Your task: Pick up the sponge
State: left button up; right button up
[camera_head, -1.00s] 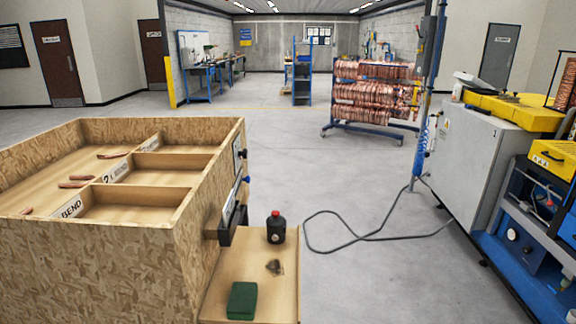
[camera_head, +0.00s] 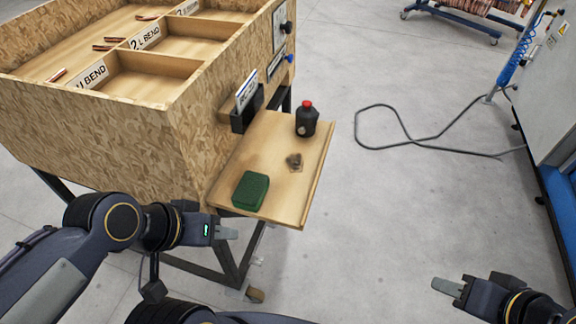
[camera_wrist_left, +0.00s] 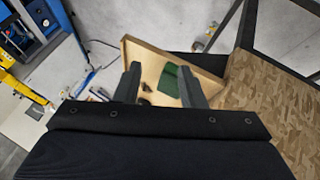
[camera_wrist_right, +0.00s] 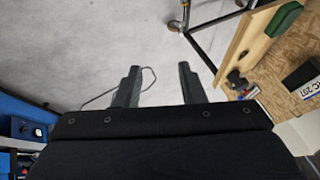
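A green sponge (camera_head: 251,190) lies on the small wooden side shelf (camera_head: 305,175), near its front left corner. My left gripper (camera_head: 228,233) is in front of and below the sponge in the head view, apart from it. In the left wrist view the sponge (camera_wrist_left: 171,81) shows beyond and between the two spread fingers (camera_wrist_left: 160,85), which hold nothing. My right gripper (camera_head: 447,287) is off to the right over the floor, open and empty. In the right wrist view its fingers (camera_wrist_right: 160,85) are apart, and the sponge (camera_wrist_right: 284,18) shows at the top right.
A black bottle with a red cap (camera_head: 306,120) and a small brown lump (camera_head: 294,161) stand on the shelf behind the sponge. A large chipboard bin (camera_head: 150,130) with labelled compartments is at left. A cable (camera_head: 400,140) lies on the floor.

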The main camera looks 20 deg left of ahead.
aim_at(250, 193)
jog(key=i+l+u, duration=0.15)
jog(key=u, duration=0.3)
jog(key=i+l+u, duration=0.15)
jog(key=l+u, duration=0.15)
jog(key=u, duration=0.2)
jog(key=l+u, duration=0.3)
jog(key=u, duration=1)
jog(key=i+l, duration=0.05)
